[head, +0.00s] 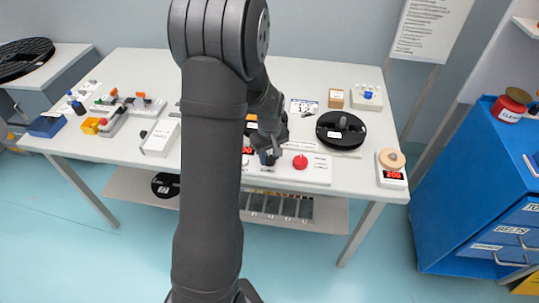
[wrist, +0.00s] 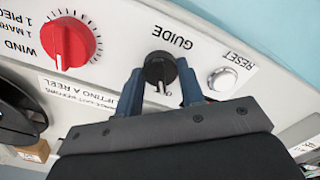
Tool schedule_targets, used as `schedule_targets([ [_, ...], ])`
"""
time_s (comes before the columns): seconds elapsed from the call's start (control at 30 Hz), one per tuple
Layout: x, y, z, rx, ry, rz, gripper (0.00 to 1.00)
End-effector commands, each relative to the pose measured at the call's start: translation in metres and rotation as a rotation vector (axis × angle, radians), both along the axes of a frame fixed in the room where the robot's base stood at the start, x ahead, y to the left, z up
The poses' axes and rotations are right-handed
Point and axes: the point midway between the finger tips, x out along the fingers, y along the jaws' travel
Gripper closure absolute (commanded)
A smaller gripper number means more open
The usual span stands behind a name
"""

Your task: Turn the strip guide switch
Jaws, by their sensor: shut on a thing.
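The strip guide switch (wrist: 160,68) is a black knob on a white panel, below the word GUIDE in the wrist view, which shows the lettering upside down. My gripper (wrist: 160,85) has its two blue-grey fingers on either side of this knob, shut on it. In the head view my gripper (head: 268,156) is at the front of the white panel, and the knob is hidden behind it. A small white pointer mark shows on the knob between the fingers.
A red WIND knob (wrist: 68,42) and a silver RESET button (wrist: 222,79) flank the switch on the panel. A black reel (head: 341,131) lies behind the panel to the right. A scale with a red display (head: 392,176) stands at the table's right end.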

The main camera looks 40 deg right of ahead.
Motion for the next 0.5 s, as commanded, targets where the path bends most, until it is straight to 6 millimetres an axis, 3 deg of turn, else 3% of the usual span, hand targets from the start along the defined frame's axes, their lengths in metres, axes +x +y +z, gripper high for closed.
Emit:
schedule_targets([
  [0.47,0.0003,-0.0003,0.0006,-0.001,-0.001,0.018,0.87],
  [0.5,0.0003,-0.0003,0.0006,-0.001,-0.001,0.018,0.63],
])
